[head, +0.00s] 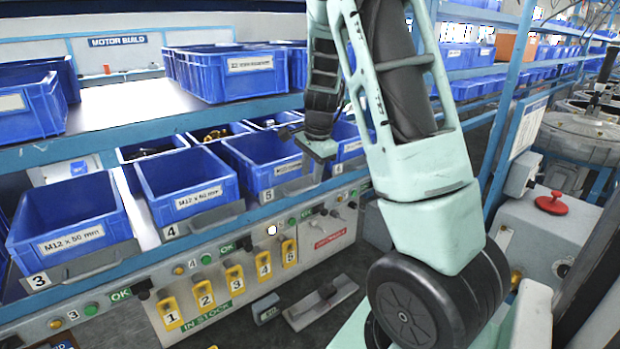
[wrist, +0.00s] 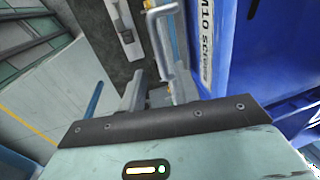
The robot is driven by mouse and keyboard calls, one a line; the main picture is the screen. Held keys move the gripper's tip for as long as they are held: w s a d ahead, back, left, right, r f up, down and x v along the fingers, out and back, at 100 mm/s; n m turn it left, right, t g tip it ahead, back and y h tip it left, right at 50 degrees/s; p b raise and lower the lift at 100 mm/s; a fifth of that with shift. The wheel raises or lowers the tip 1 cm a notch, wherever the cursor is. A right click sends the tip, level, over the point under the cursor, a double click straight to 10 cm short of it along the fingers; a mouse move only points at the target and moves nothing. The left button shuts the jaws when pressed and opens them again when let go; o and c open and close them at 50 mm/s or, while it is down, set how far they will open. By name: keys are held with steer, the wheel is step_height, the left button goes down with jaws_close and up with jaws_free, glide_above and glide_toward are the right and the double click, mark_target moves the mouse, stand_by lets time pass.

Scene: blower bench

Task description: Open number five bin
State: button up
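The number five bin (head: 262,158) is a blue open-topped bin on the lower shelf in the head view. A white label is on its front, and a number 5 plate (head: 267,197) sits on the grey strip below. My gripper (head: 318,158) points down at the right front of this bin, partly covering it. I cannot tell if it touches. In the wrist view, a blue bin wall (wrist: 255,50) with a label reading M10 and screws stands close on the right. A metal bar handle (wrist: 166,50) lies ahead of my gripper (wrist: 148,98). Its finger gap is unclear.
Bins number three (head: 70,215) and four (head: 187,180) stand to the left. Another bin (head: 345,138) is to the right. Larger bins (head: 222,72) sit on the shelf above. A panel with numbered yellow switches (head: 204,293) runs below. A red button (head: 551,203) is at right.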

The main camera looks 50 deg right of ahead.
mark_target(309, 187)
steer(key=shift+w+f, duration=0.15)
steer(key=shift+f, duration=0.7)
steer(key=shift+w+f, duration=0.15)
steer(key=shift+f, duration=0.65)
jaws_close()
